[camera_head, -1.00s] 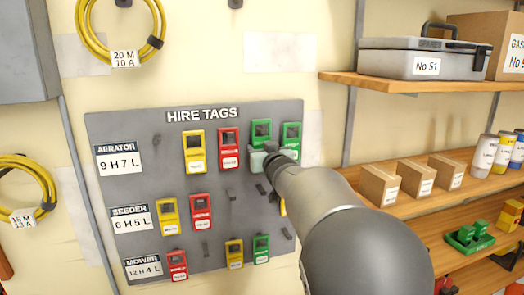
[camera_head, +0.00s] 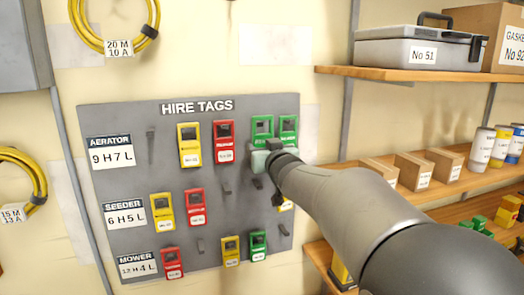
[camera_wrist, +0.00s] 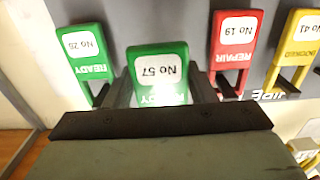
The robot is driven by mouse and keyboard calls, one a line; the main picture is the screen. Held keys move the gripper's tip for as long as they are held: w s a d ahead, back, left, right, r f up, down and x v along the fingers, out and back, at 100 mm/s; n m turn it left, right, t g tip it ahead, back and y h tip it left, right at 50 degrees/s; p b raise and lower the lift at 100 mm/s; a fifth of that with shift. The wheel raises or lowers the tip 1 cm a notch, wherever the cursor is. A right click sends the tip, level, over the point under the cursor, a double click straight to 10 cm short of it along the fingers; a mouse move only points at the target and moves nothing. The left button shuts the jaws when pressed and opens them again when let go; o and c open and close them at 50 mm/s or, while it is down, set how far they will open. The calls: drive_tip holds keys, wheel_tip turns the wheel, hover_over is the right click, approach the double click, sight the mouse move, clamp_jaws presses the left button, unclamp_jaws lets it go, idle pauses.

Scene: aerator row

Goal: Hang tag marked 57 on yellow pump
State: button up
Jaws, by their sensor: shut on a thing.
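The green READY tag marked No 57 (camera_wrist: 158,72) is between the fingers of my gripper (camera_wrist: 155,92) in the wrist view, upside down there. In the head view the green tag (camera_head: 262,126) is in the top row of the board, close beside another green tag (camera_head: 288,126). My gripper (camera_head: 262,155) is shut on the No 57 tag at its lower part. Whether the tag is still on its hook is hidden. No yellow pump can be made out for sure; a yellow thing (camera_head: 343,272) shows partly behind my arm at the lower right.
The grey HIRE TAGS board (camera_head: 112,185) carries several yellow, red and green tags and some bare hooks. Red tag No 19 (camera_wrist: 235,38) and green tag No 28 (camera_wrist: 84,50) flank my gripper. Shelves (camera_head: 345,72) with boxes and a toolbox (camera_head: 418,50) stand at the right.

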drive_tip(key=shift+b+v, duration=1)
drive_tip(key=shift+v, duration=0.75)
